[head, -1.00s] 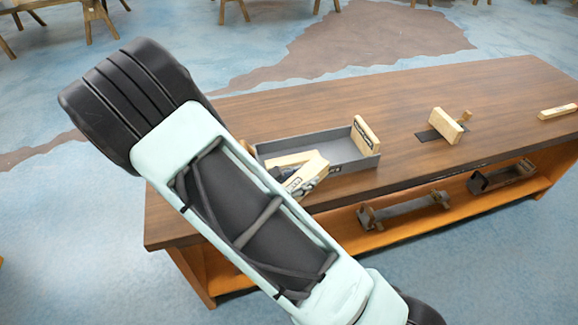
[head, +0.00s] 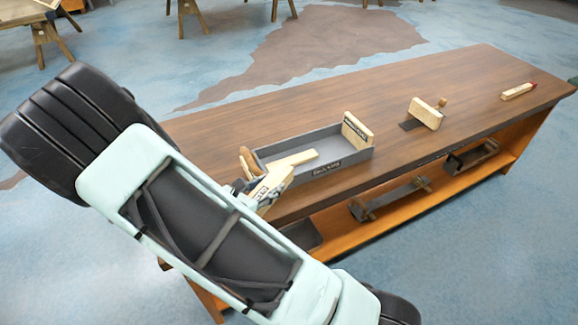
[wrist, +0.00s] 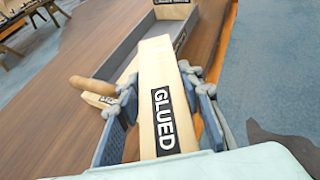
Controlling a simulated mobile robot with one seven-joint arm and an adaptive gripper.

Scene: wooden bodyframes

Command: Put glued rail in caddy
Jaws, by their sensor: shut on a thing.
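My gripper (wrist: 160,92) is shut on the glued rail (wrist: 152,75), a pale wooden bar with a black "GLUED" label. In the head view, the rail (head: 268,187) is tilted near the front left corner of the caddy, partly hidden by my arm. The caddy (head: 342,164) is a grey open tray on the bench; its wall also shows in the wrist view (wrist: 122,52). The held rail overlaps the caddy in the wrist view; I cannot tell whether they touch. Another pale bar (head: 292,163) appears inside the caddy. A labelled block (head: 357,130) stands at its right end.
The brown bench (head: 480,85) has free room behind the caddy. A brown wooden handle (wrist: 90,85) is beside the caddy's left end. A wooden block (head: 425,113) on a dark plate and a small bar (head: 518,91) are further right. Dark fixtures (head: 390,197) sit on the lower shelf.

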